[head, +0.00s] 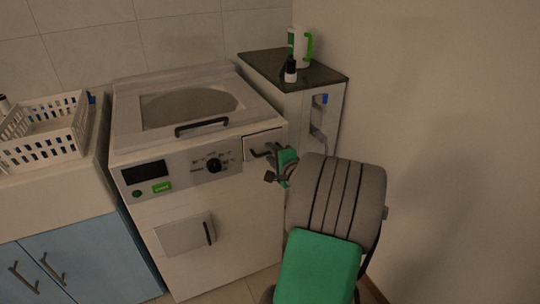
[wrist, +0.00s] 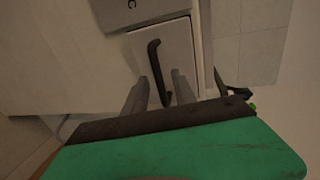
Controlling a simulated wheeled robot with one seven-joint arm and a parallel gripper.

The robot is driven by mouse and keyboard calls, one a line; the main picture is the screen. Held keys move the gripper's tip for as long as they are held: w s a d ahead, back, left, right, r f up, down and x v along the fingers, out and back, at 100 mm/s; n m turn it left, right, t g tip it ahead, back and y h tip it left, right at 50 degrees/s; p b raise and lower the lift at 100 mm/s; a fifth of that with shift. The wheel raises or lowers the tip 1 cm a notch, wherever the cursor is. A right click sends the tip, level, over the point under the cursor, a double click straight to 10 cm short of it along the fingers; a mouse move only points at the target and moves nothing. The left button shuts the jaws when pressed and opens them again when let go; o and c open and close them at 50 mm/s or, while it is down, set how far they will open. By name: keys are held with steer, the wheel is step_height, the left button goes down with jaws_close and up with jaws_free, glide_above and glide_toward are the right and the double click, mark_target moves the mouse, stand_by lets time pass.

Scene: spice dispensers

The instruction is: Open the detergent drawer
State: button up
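The detergent drawer (head: 257,140) is the pale panel at the top right of the washing machine's front (head: 240,225). It looks flush with the front. Its dark bar handle (head: 261,153) is partly hidden by my gripper in the head view. My gripper (head: 270,176) is just in front of the drawer, at its lower right. In the wrist view the drawer panel (wrist: 178,45) and curved handle (wrist: 155,66) are straight ahead. My gripper (wrist: 160,77) is open, with one finger on each side of the handle's lower part. I cannot tell whether either finger touches it.
The control panel with a dial (head: 213,165) is left of the drawer. A lower flap (head: 185,236) has its own handle. A narrow cabinet with a dark top (head: 320,76) stands right, bearing a white-and-green jug (head: 298,48) and small bottle (head: 290,70). A white basket (head: 45,140) is left.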

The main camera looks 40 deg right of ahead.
steer(key=shift+w+d+f, duration=0.1)
steer(key=shift+w+d, duration=0.05)
steer(key=shift+w, duration=0.4)
jaws_close()
stand_by(1.0)
